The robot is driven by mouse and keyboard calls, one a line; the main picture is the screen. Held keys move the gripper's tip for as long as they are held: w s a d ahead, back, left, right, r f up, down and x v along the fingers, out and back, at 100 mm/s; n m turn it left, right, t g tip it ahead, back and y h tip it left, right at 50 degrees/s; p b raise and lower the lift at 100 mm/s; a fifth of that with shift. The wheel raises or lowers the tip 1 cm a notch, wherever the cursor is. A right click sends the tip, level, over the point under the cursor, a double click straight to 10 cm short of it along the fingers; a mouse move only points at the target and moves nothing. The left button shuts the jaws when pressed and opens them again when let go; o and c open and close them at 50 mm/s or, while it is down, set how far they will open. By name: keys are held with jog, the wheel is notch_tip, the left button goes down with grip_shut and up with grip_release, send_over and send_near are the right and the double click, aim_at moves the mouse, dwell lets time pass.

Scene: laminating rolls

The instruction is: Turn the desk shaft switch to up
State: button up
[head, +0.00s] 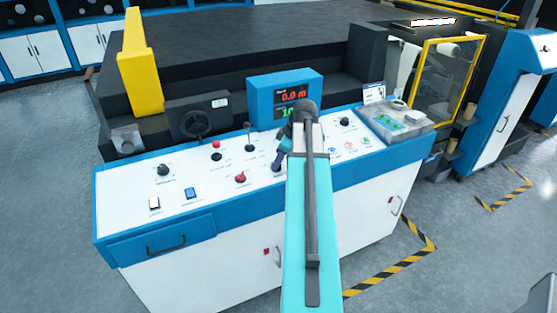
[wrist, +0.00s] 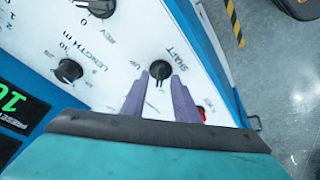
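The shaft switch (wrist: 159,70) is a round black knob on the white panel, with the printed word SHAFT beside it and UP at its left in the wrist view. My gripper (wrist: 161,77) is open, with its two purple-grey fingers on either side of the knob. The fingertips overlap the knob's edges in the picture; I cannot tell whether they touch it. The knob's pointer setting is too small to read surely. In the head view my gripper (head: 278,164) is low over the panel, partly behind my arm, and the shaft switch is hidden.
The wrist view shows a length knob (wrist: 69,70), a REV knob (wrist: 101,6) and a red control (wrist: 201,112) nearby. In the head view a blue display box (head: 262,98) stands behind my gripper. A grey keypad unit (head: 397,121) is at the right.

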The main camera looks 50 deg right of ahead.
jog(key=shift+w+f, duration=0.15)
jog(key=shift+f, duration=0.15)
grip_shut()
jog(key=shift+m, duration=0.3)
jog(key=m, duration=0.1)
jog(key=m+h, duration=0.1)
jog(key=m, duration=0.1)
jog(key=m+b, duration=0.1)
jog(key=m, duration=0.1)
jog(key=shift+a+h, duration=0.25)
jog(key=shift+h, duration=0.05)
jog(key=m+h, duration=0.1)
jog(key=m, duration=0.5)
jog(key=shift+a, duration=0.1)
jog(key=shift+w+m+g+h, duration=0.1)
jog(key=shift+m+g+h, duration=0.35)
jog(key=shift+m, duration=1.25)
jog(key=shift+m+g+h, duration=0.35)
jog(key=shift+m+g, duration=0.1)
jog(key=shift+m, duration=1.25)
